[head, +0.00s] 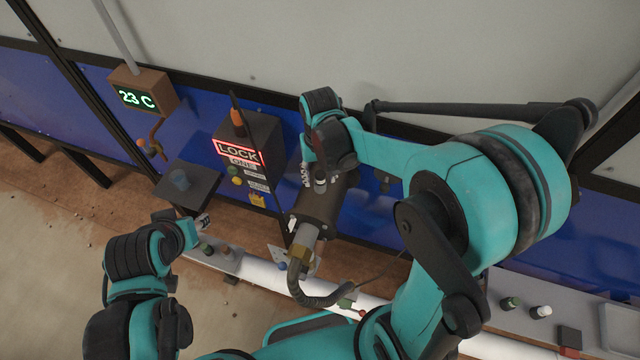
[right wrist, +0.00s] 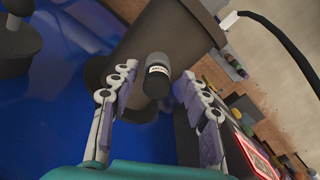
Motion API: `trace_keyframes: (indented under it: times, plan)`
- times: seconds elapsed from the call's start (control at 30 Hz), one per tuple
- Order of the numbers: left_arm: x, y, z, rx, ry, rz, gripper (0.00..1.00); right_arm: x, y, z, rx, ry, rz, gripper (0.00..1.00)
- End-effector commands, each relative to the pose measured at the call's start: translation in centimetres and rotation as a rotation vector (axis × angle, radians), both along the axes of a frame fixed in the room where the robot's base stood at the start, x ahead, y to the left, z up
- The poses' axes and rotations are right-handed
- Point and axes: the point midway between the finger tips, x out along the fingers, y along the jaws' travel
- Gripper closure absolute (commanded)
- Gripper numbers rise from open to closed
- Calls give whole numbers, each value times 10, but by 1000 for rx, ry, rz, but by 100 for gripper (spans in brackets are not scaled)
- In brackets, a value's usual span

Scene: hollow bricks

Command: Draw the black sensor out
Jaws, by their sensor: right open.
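The black sensor (right wrist: 157,72), a short dark cylinder with a white label band, stands out of a large dark round housing (right wrist: 185,30). My right gripper (right wrist: 157,82) is open, with one finger on each side of the sensor and a gap showing to each. In the head view the same housing (head: 320,205) is on the blue wall, and my right gripper (head: 313,178) is over its upper end. The sensor is small and partly hidden there. My left gripper (head: 200,224) is at the lower left, away from the housing; its fingers are too small to read.
A lock box (head: 255,140) with a lit red sign stands just left of the housing. A dark shelf (head: 188,186) and a temperature display (head: 140,95) are farther left. A ribbed hose (head: 318,295) hangs from the housing's lower end. A white pipe (head: 262,272) runs below.

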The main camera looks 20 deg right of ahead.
Motion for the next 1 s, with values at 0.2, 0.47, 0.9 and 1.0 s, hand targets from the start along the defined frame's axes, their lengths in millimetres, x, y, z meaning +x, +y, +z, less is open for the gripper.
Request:
trace_keyframes:
  times: [0.2, 0.47, 0.9, 1.0]
  plan:
    - [0, 0, 0, 0, 0, 0, 60, 0, 0, -1, 0, 0, 0, 53]
    - [0, 0, -2, 0, 0, 0, 60, 0, -2, -1, 0, 0, 0, 53]
    - [0, 0, -3, 0, 0, 0, 60, 0, -4, -1, 0, 0, 0, 93]
    - [0, 0, -3, 0, 0, 0, 60, 0, -4, -1, 0, 0, 0, 100]
